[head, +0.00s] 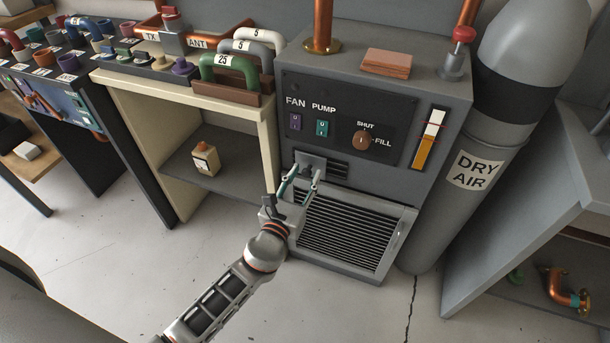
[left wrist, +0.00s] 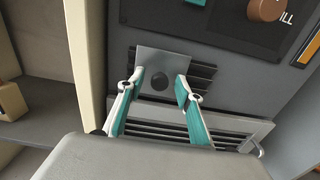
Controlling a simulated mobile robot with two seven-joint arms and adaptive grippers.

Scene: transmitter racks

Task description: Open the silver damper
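The silver damper (head: 309,160) is a small flat plate with a round dark knob, set over a dark slotted vent on the front of the grey cabinet. In the left wrist view the damper plate (left wrist: 164,62) covers the left and middle of the vent, with slots showing at its right. My left gripper (head: 302,179) is in front of it. In the left wrist view my left gripper (left wrist: 159,83) has its teal-padded fingers apart, one on each side of the knob, with gaps to it. My right gripper is not in view.
Below the vent is a framed louvred grille (head: 347,235). Above are the FAN and PUMP switches, a brown knob (head: 362,140) and a gauge (head: 429,138). A cream shelf unit (head: 170,95) stands close at left, and a DRY AIR cylinder (head: 465,185) at right.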

